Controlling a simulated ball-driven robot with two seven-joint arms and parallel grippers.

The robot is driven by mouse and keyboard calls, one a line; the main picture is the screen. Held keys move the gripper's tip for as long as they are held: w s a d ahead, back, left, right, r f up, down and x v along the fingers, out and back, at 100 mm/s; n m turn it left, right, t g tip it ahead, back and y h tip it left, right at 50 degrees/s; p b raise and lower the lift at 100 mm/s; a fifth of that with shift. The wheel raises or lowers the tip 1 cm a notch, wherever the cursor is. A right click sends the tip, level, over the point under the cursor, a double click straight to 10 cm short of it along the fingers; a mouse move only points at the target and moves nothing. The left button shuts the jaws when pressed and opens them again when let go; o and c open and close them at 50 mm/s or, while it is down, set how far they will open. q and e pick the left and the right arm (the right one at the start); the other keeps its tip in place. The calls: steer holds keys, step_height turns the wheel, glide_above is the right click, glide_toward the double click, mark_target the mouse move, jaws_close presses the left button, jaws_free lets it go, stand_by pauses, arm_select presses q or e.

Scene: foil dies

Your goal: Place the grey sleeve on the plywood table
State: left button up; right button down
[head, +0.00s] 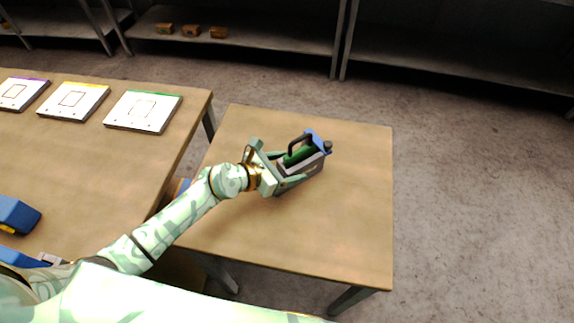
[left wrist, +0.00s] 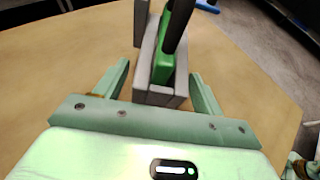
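The grey sleeve (head: 312,165) appears to stand on the plywood table (head: 340,230), a little above its middle in the head view. A green block (head: 299,156) with a black handle sits in the sleeve, with a blue part at its far end. My left gripper (head: 291,172) reaches the sleeve from the left. In the left wrist view, the sleeve (left wrist: 160,92) lies between the two fingers of my left gripper (left wrist: 161,75), with narrow gaps visible on both sides. The gripper looks open around it. The sleeve's underside is hidden. My right gripper is not in view.
A second table (head: 90,170) at the left holds white plates with purple, yellow and green edges, including the green-edged one (head: 143,111), and blue objects (head: 16,214). The plywood table's front and right are clear. Shelves with small boxes (head: 191,31) stand behind.

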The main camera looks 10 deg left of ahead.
arm_select(q)
steer(key=shift+r, duration=0.25)
steer(key=p+v, duration=0.3)
steer(key=v, duration=0.9)
steer(key=shift+s+f, duration=0.15)
steer(key=shift+f, duration=0.05)
